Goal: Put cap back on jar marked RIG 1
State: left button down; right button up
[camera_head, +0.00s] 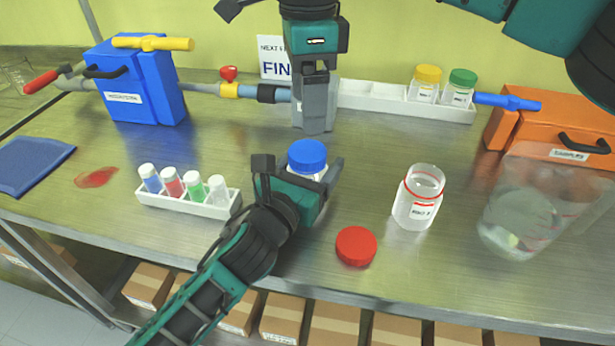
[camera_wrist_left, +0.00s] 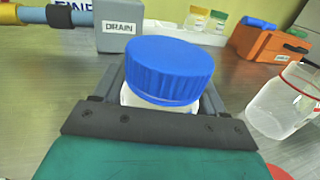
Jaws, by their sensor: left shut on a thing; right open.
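A clear, open jar with a red ring at its neck (camera_head: 418,200) stands upright on the bench, right of centre; its small label is hard to read. A loose red cap (camera_head: 356,246) lies on the bench in front of it, to the left. My left gripper (camera_head: 307,182) is shut on a blue-capped jar (camera_head: 307,157), left of the open jar. In the left wrist view that jar (camera_wrist_left: 168,72) sits upright between the fingers, its body mostly hidden. My right gripper (camera_head: 314,66) is open at the top centre, over the grey drain block, with its fingertips hard to make out.
A grey drain block (camera_head: 313,105) stands behind the held jar. A white vial rack (camera_head: 190,203) is left, a clear beaker (camera_head: 530,215) and orange case (camera_head: 550,130) right. A white tray (camera_head: 375,97) with yellow- and green-capped jars is behind. The bench around the red cap is clear.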

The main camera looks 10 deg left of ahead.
aim_at(308, 151)
notch_tip(308, 151, down, 8)
jog(key=shift+f, duration=0.1)
dwell(0.6)
jog(key=shift+c, duration=0.4)
jog(key=c, duration=1)
jog(key=m, duration=0.4)
jog(key=shift+m, duration=0.4)
jog(key=o, duration=1.3)
jog(key=shift+c, duration=0.2)
notch_tip(308, 151, up, 12)
